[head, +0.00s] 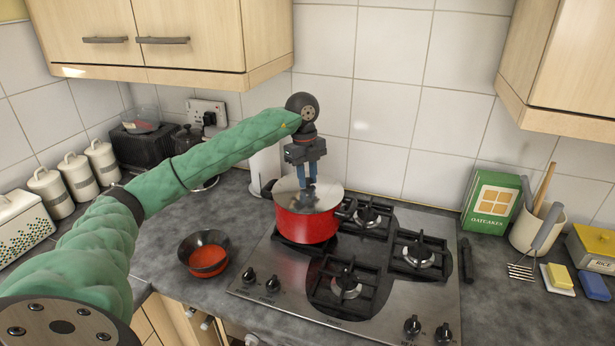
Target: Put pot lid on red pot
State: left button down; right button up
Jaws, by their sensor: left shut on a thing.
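The red pot (307,228) stands on the back left burner of the hob. The pot lid (325,200) is a grey, shiny disc lying at the pot's top, roughly level with the rim. I cannot tell whether it is fully seated. My left gripper (307,183) points straight down over the middle of the lid, its blue fingers shut at the lid's centre. The fingers hide the lid's knob. My right gripper is not in view.
The hob (390,297) has several burners, with the front and right ones bare. A dark bowl with red inside (204,254) sits left of the hob. A green oatcakes box (490,203) and a utensil pot (538,228) stand at the right. Wall cupboards (170,40) hang above.

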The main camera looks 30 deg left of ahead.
pick_arm(q)
jog(key=shift+f, duration=0.1)
dwell(0.3)
jog(key=c, duration=0.6)
grip_release()
jog(key=shift+c, duration=0.2)
jog(key=shift+r+p, duration=1.65)
jog(key=shift+r, duration=1.85)
